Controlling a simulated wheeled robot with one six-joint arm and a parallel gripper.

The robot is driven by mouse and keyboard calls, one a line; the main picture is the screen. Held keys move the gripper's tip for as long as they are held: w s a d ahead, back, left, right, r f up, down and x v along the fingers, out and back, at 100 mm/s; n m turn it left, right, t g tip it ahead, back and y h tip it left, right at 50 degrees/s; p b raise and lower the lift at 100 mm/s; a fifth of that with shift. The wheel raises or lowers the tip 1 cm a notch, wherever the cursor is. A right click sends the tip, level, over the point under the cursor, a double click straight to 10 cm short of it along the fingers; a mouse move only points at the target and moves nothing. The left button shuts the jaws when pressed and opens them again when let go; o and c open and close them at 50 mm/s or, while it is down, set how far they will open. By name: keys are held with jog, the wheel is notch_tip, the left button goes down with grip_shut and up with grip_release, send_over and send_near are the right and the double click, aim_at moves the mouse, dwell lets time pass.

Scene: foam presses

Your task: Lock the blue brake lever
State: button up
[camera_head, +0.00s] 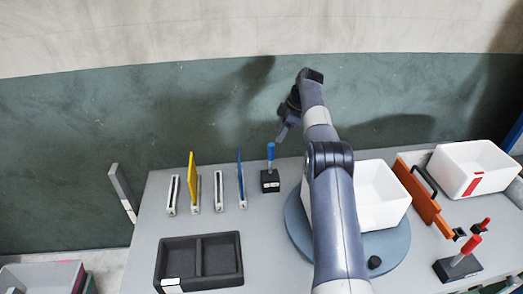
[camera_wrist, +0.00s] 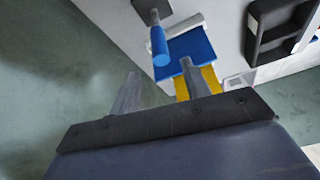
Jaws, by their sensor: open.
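The blue brake lever (camera_head: 270,152) stands about upright on a small black base (camera_head: 270,182) near the back edge of the grey table. My gripper (camera_head: 282,137) is in the air above and a little to the right of the lever in the head view. In the wrist view my gripper (camera_wrist: 160,69) is open and empty. The blue handle (camera_wrist: 159,47) shows just beyond the gap between the fingers, apart from both, with its grey stem running up to the dark base (camera_wrist: 151,8).
Slotted holders stand left of the lever, with a blue panel (camera_head: 240,176) and a yellow panel (camera_head: 192,172). A black two-part tray (camera_head: 199,285) lies in front. A white bin (camera_head: 385,190) stands on a round turntable (camera_head: 300,222). A red-handled lever (camera_head: 465,252) is at the right.

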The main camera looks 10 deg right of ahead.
aim_at(269, 158)
jog(key=x, duration=1)
jog(key=shift+a+f+p, duration=0.1)
jog(key=shift+f+p, duration=0.1)
jog(key=shift+p, duration=0.15)
grip_shut()
